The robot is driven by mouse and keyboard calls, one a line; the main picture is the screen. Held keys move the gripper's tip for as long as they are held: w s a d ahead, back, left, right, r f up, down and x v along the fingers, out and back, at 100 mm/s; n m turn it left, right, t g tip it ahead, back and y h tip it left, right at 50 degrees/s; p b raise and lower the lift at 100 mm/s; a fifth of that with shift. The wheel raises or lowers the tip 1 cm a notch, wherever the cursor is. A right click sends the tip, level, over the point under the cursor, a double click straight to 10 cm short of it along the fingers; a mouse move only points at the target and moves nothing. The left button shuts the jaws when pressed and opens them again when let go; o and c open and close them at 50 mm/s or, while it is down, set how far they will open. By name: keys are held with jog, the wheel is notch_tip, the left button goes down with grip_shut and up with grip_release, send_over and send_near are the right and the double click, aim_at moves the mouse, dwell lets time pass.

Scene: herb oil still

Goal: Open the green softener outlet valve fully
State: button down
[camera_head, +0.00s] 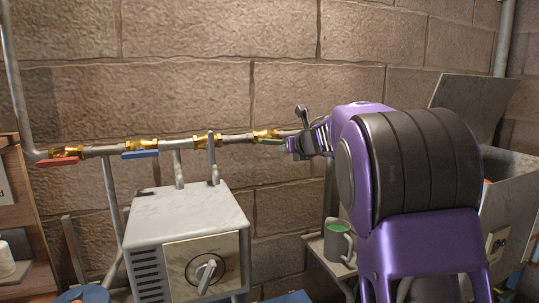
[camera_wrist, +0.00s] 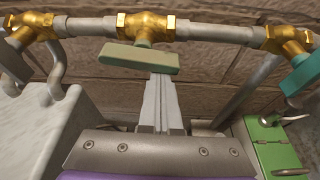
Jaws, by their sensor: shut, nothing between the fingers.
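The green lever (camera_head: 271,141) sits on a brass valve in the wall pipe, mostly beside my gripper in the head view. In the wrist view the green lever (camera_wrist: 140,58) lies roughly along the pipe, under its brass valve body (camera_wrist: 145,27). My gripper (camera_wrist: 161,78) is shut and empty, its grey fingertips at the lower edge of the lever, right of its middle. I cannot tell whether they touch it. In the head view my gripper (camera_head: 290,146) is just right of the lever, and my arm hides the pipe beyond.
Along the pipe to the left are a blue lever (camera_head: 141,155) and a red lever (camera_head: 58,161). A teal lever (camera_wrist: 302,76) is at right in the wrist view. A white box with a dial (camera_head: 190,220) stands below the pipe. A mug (camera_head: 339,243) stands on a small shelf.

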jog(key=shift+d+r+n+h, duration=0.1)
jog(key=shift+r+n+h, duration=0.05)
jog(key=shift+n+h, duration=0.2)
dwell(0.5)
